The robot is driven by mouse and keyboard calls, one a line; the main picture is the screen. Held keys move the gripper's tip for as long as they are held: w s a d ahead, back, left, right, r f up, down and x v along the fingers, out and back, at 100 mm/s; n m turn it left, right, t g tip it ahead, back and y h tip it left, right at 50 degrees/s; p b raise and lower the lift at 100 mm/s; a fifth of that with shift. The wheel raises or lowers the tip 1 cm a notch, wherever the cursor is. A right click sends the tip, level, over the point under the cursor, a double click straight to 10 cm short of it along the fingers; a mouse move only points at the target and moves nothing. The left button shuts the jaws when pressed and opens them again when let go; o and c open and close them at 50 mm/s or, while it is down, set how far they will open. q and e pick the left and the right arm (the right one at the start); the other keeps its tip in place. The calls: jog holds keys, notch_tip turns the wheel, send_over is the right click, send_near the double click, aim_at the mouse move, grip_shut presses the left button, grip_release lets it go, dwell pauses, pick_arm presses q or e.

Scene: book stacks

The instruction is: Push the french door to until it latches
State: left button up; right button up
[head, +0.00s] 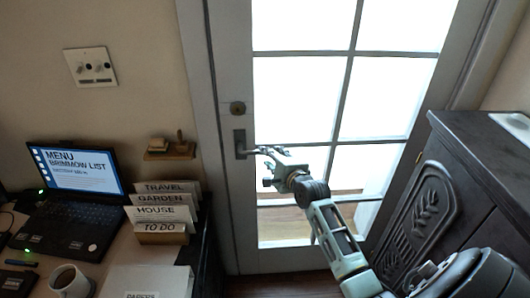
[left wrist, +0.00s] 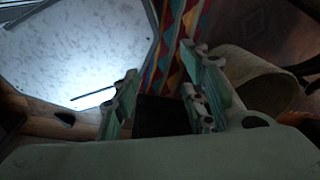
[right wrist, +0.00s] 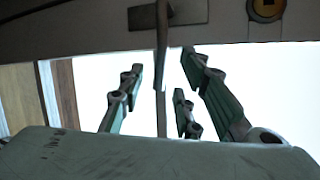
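The french door (head: 229,75) has a grey frame and bright glass panes, and stands in the middle of the head view. It looks flush or nearly flush with its frame; I cannot tell whether it is latched. Its lever handle (head: 241,147) sits on the left stile below a round brass lock (head: 237,108). My right gripper (head: 266,166) is at the handle. In the right wrist view, its fingers (right wrist: 160,80) are apart and the lever (right wrist: 162,42) shows between their tips; contact is unclear. My left gripper (left wrist: 160,90) is open and empty, outside the head view.
A desk at left holds a laptop (head: 72,221), a mug (head: 69,281) and a file rack (head: 162,238). A dark carved cabinet (head: 437,196) stands right of the door. The left wrist view shows a striped textile (left wrist: 183,40) and a pale basket (left wrist: 250,78).

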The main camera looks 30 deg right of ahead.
jog(key=shift+x, duration=2.3)
jog(key=shift+d+f, duration=0.1)
jog(key=shift+d, duration=0.05)
jog(key=shift+c, duration=0.3)
grip_shut()
